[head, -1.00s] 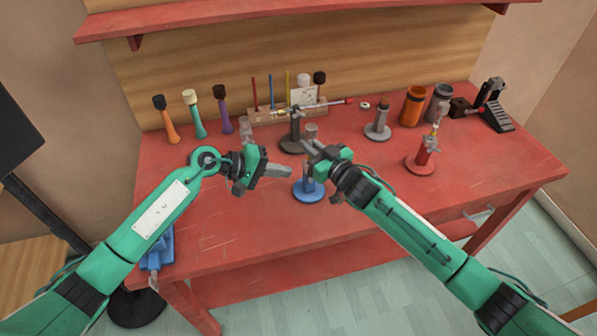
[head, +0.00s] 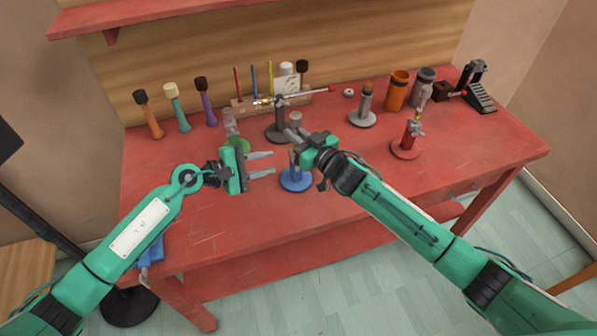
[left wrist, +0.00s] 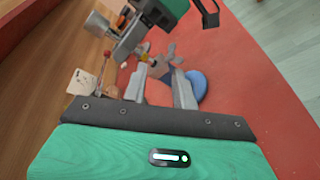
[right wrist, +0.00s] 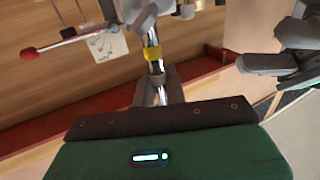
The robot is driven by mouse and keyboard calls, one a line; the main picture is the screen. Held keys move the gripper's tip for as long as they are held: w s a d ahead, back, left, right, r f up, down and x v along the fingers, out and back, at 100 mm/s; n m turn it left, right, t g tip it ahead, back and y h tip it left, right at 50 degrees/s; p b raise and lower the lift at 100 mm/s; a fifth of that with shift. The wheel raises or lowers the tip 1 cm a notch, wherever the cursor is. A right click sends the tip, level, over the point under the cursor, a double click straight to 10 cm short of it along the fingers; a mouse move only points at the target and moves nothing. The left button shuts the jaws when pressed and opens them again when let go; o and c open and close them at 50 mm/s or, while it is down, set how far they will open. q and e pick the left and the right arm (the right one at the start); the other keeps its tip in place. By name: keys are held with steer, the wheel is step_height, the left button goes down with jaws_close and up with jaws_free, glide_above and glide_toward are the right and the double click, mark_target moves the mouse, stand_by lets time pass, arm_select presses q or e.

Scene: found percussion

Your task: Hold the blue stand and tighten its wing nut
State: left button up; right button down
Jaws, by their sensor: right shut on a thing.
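The blue stand (head: 296,182) stands upright near the middle of the table, with its round blue base on the top. Its blue base also shows in the left wrist view (left wrist: 197,85). My right gripper (head: 293,136) is shut on the stand's upper post, and the right wrist view shows a shiny rod with a yellow band (right wrist: 152,55) at its fingers. The grey wing nut (left wrist: 171,54) shows just beyond my left fingertips. My left gripper (head: 273,164) is open and empty, left of the stand, its two fingers pointing at the post. My right gripper hides part of the post.
A dark stand (head: 279,132) with a long red-tipped rod is close behind. A red stand (head: 408,144) and a grey stand (head: 363,116) are to the right. Several maracas (head: 178,108) stand back left. The table front (head: 235,225) is clear.

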arm_select(q)
steer(key=s+d+f+n+t+y, duration=0.1)
steer(key=n+t, duration=0.3)
steer(key=n, duration=0.7)
steer(key=s+d+f+n+t+y, duration=0.2)
steer(key=d+f+n+t+y, duration=0.1)
steer(key=n, duration=0.8)
steer(key=s+d+f+n+t+y, duration=0.2)
steer(key=d+f+n+t, duration=0.1)
steer(key=n, duration=0.9)
steer(key=shift+s+d+t+y, duration=0.1)
steer(key=shift+d+t+y, duration=0.3)
steer(key=shift+d+t, duration=0.45)
steer(key=s+n+y, duration=0.1)
steer(key=n, duration=0.2)
steer(key=s+n+t+y, duration=0.1)
steer(key=n+y, duration=0.1)
steer(key=n, duration=0.1)
steer(key=s+f+n+y, duration=0.1)
steer(key=n, duration=0.2)
steer(key=shift+s+d+n+y, duration=0.25)
steer(key=shift+d+n+y, duration=0.1)
steer(key=shift+n+y, duration=0.05)
steer(key=n+y, duration=0.1)
steer(key=n, duration=0.2)
steer(key=shift+s+f+n+t+y, duration=0.1)
steer(key=shift+s+n+t+y, duration=0.15)
steer(key=shift+n+y, duration=0.15)
steer(key=x, duration=1.1)
